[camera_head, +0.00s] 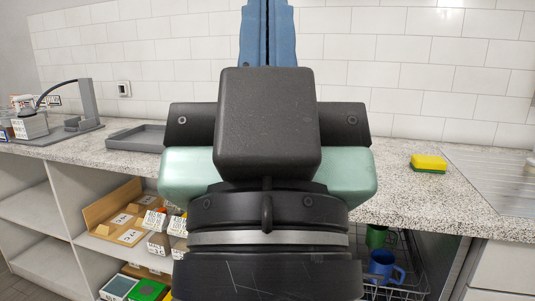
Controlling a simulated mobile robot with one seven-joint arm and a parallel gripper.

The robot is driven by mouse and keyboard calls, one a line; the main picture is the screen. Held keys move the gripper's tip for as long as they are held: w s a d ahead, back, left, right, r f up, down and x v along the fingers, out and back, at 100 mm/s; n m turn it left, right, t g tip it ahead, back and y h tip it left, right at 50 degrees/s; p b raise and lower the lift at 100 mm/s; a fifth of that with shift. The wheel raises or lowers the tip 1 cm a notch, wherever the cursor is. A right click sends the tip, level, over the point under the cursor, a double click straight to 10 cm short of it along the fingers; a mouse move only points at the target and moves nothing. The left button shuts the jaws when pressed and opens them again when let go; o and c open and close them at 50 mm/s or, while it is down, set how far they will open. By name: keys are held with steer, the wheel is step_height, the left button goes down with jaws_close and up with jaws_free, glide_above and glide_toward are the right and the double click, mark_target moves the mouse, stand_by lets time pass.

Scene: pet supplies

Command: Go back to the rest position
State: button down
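My gripper (268,12) fills the middle of the view, seen from behind and pointing away towards the tiled wall. Its two blue fingers lie side by side with only a thin dark line between them, so it looks shut. I see nothing held between the fingers; their tips reach the top edge of the picture. The dark wrist and gripper body with pale green sides hide the middle of the counter.
The speckled counter (400,200) runs along the wall. On it are a grey tray (137,138), a grey stand (88,104) at far left and a yellow sponge (429,163). Below are shelves with boxes (148,290) and a rack with a blue mug (383,265) and a green mug (376,236).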

step_height(320, 180, up, 29)
steer(key=p, duration=2.6)
steer(key=shift+p, duration=0.35)
